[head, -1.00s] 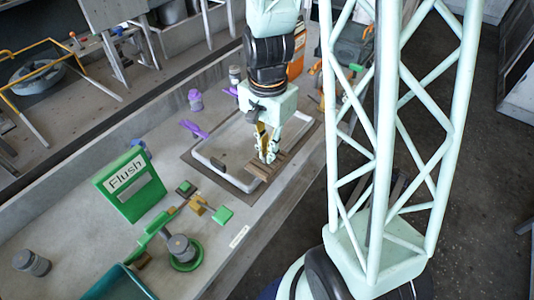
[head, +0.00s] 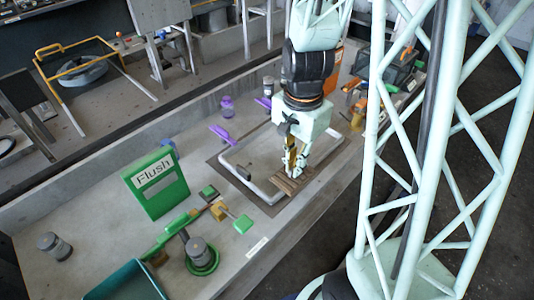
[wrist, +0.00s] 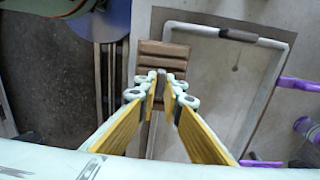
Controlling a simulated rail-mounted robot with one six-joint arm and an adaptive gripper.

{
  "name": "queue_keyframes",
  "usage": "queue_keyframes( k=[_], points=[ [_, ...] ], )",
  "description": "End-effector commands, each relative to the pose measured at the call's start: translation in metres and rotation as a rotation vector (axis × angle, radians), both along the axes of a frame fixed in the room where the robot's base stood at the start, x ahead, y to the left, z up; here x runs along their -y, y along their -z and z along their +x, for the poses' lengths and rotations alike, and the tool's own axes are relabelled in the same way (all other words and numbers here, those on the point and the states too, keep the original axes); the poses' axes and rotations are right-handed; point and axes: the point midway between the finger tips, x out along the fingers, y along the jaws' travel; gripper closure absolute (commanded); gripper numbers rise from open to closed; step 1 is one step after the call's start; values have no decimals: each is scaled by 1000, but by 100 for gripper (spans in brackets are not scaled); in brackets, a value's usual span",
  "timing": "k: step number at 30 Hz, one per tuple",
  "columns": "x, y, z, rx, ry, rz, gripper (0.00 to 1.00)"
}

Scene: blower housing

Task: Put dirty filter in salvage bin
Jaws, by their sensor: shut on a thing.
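A brown slatted block, which looks like the dirty filter (head: 284,187), is at the near right edge of a white rectangular frame (head: 262,197). In the wrist view the filter (wrist: 162,50) shows its brown slats just beyond the fingertips. My gripper (head: 295,173) points down at it. In the wrist view my gripper (wrist: 161,84) has its fingertips closed on a small grey part at the filter's middle. I cannot tell whether the filter is lifted or resting. A teal open bin (head: 125,283) is at the bottom left, partly cut off; no label shows on it.
A green "Flush" panel (head: 156,183) stands left of the frame. Green and yellow parts (head: 217,210) and a grey cylinder on a green ring (head: 200,255) lie in front. Purple parts (head: 226,107) are behind. An orange container (head: 332,78) is partly hidden by my arm.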

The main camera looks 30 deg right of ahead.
Motion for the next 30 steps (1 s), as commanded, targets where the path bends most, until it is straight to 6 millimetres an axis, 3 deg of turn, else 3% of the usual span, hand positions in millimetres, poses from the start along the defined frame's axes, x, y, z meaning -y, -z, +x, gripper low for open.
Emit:
queue_keyframes(
  k=[5, 11, 20, 30],
  points=[
    [-1, -2, 10, 0, -33, 0, 100],
    [-4, -12, 44, 3, -151, -1, 100],
    [-22, -44, 130, 4, -471, -2, 100],
    [-62, -97, 224, 3, -874, -1, 100]
  ],
)
